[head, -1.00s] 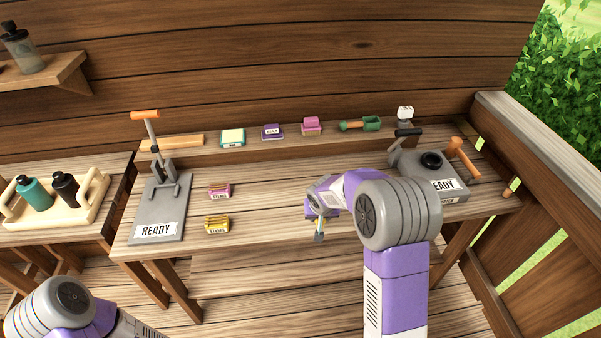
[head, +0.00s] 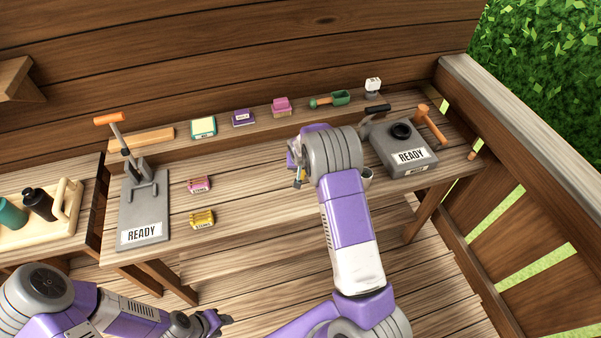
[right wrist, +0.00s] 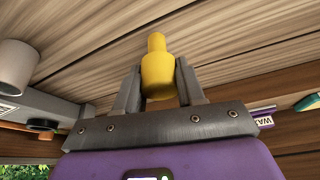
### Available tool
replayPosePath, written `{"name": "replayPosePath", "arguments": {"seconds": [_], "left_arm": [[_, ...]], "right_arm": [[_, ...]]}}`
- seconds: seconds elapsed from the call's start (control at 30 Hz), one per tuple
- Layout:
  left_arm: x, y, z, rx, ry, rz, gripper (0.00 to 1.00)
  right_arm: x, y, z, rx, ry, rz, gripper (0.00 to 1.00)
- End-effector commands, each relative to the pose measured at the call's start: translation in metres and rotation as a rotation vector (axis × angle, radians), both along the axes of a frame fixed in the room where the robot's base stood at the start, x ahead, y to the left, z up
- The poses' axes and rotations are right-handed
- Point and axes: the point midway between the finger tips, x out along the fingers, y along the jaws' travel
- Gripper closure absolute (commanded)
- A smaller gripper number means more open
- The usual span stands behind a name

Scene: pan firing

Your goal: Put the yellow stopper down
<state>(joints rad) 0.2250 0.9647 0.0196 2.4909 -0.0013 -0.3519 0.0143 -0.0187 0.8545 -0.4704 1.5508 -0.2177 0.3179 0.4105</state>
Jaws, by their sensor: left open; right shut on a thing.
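The yellow stopper (right wrist: 157,75), a stepped peg with a narrower tip, is held between the two fingers of my right gripper (right wrist: 160,84) in the right wrist view. In the head view the right gripper (head: 298,175) is over the middle of the bench, and only a bit of yellow (head: 303,174) shows there. Whether the stopper touches the bench top is hard to tell. My left gripper (head: 214,322) is open and empty, low in the head view, in front of the bench.
A grey lever press (head: 145,205) stands left on the bench (head: 255,210), near pink (head: 199,184) and yellow (head: 202,218) blocks. A grey READY box (head: 405,150) stands right. A grey cup (head: 367,178) is partly hidden by my arm. Small items line the back ledge.

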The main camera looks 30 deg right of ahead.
Motion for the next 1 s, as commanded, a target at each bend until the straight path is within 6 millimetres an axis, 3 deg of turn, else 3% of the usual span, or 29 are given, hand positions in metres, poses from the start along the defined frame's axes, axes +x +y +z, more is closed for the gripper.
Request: {"name": "replayPosePath", "arguments": {"seconds": [0.2,0.6,0.63,0.7,0.8,1.0], "left_arm": [[0.0,0.0,0.001,0.0,0.0,0.0,0.57],[0.0,0.0,-0.004,0.0,-0.001,0.0,0.57],[0.0,0.0,-0.003,0.0,-0.001,0.0,0.57],[0.0,0.0,-0.002,0.0,-0.001,0.0,0.57],[0.0,0.0,-0.002,0.0,-0.001,0.0,0.57],[0.0,0.0,-0.002,0.0,-0.001,0.0,0.57]], "right_arm": [[-0.001,0.0,-0.03,0.0,0.002,0.001,1.0],[0.0,0.0,-0.037,0.0,0.0,0.0,1.0],[0.0,0.0,-0.036,0.0,0.0,0.0,0.58],[0.0,0.0,-0.035,0.0,0.0,0.0,0.48],[0.0,0.0,-0.035,0.0,0.0,0.0,0.36],[0.0,0.0,-0.035,0.0,0.0,0.0,0.36]]}}
